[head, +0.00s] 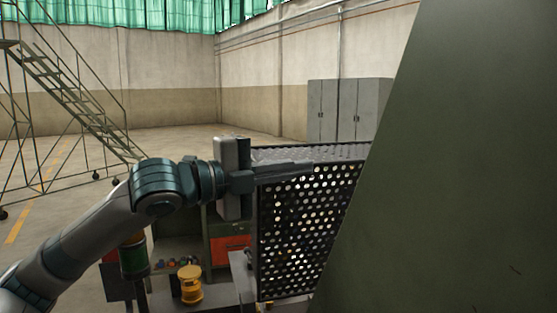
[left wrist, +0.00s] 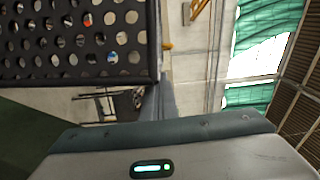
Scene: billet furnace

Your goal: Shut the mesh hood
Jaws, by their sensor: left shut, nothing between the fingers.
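The mesh hood (head: 300,235) is a dark perforated panel with a thin dark frame, right of the middle in the head view. It stands roughly upright, its right side running behind a large green panel. Its mesh also fills the upper left of the left wrist view (left wrist: 75,40). My left gripper (head: 308,167) is shut and empty. Its fingers point right along the hood's upper edge, in front of it in the head view. I cannot tell whether they touch it. The hood's hinge side is hidden. My right gripper is not in view.
A big dark green panel (head: 460,190) blocks the right side. Below my left arm are a yellow round object (head: 190,284) and an orange-red drawer front (head: 229,249). Grey cabinets (head: 347,110) and wheeled stairs (head: 70,90) stand farther back, with open floor between.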

